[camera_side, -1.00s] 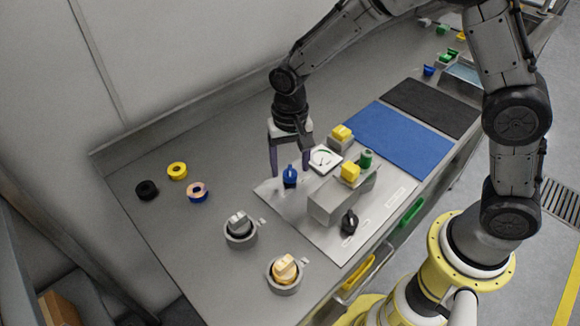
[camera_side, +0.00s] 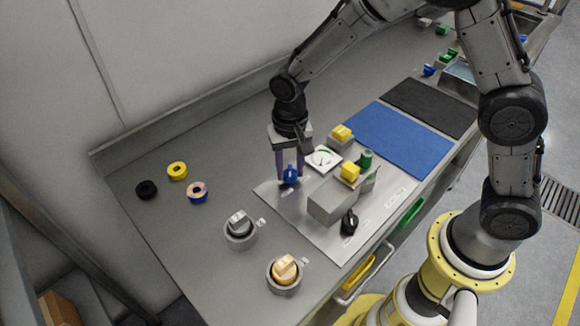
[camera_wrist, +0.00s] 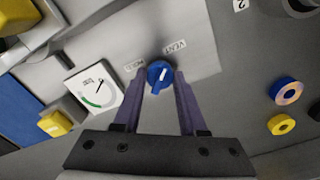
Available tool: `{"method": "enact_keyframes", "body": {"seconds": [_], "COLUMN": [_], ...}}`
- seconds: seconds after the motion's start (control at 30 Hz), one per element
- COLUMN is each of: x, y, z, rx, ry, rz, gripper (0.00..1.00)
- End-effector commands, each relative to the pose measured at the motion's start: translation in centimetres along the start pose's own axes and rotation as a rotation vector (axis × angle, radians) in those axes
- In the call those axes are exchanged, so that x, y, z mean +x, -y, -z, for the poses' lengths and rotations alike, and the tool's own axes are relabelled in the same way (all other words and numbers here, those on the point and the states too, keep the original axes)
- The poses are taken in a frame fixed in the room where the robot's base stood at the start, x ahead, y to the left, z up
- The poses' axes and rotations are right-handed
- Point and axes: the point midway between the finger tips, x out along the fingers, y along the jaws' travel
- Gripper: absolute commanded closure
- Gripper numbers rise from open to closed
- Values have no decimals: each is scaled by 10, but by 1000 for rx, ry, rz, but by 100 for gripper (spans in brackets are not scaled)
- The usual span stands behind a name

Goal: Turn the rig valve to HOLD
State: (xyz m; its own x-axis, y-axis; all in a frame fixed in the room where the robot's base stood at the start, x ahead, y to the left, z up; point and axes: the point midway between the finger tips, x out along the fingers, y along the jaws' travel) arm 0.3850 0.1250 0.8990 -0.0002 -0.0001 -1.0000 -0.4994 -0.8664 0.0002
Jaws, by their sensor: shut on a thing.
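The rig valve is a small blue knob (camera_side: 290,175) on the grey plate (camera_side: 337,243). In the wrist view the knob (camera_wrist: 160,76) shows a white pointer line, with the labels HOLD (camera_wrist: 133,65) to its upper left and VENT (camera_wrist: 177,46) to its upper right. The line points up and slightly right, between the two labels. My gripper (camera_side: 289,179) comes down from above and is shut on the knob. In the wrist view its two purple fingers (camera_wrist: 160,82) stand on either side of the knob and partly hide its sides.
A white dial gauge (camera_side: 322,158) and a yellow-topped block (camera_side: 341,135) stand close to the right of the knob. A grey box with a yellow part (camera_side: 350,172) and a black knob (camera_side: 349,222) sit nearer the front.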

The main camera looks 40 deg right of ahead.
Motion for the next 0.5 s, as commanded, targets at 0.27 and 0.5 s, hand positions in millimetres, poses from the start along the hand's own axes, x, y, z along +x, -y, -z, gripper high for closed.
{"method": "enact_keyframes", "body": {"seconds": [0.27, 0.5], "x": [0, -1], "y": [0, 0], "z": [0, 0], "rx": [-42, -183], "ry": [0, -1], "rz": [0, 1], "gripper": [100, 100]}}
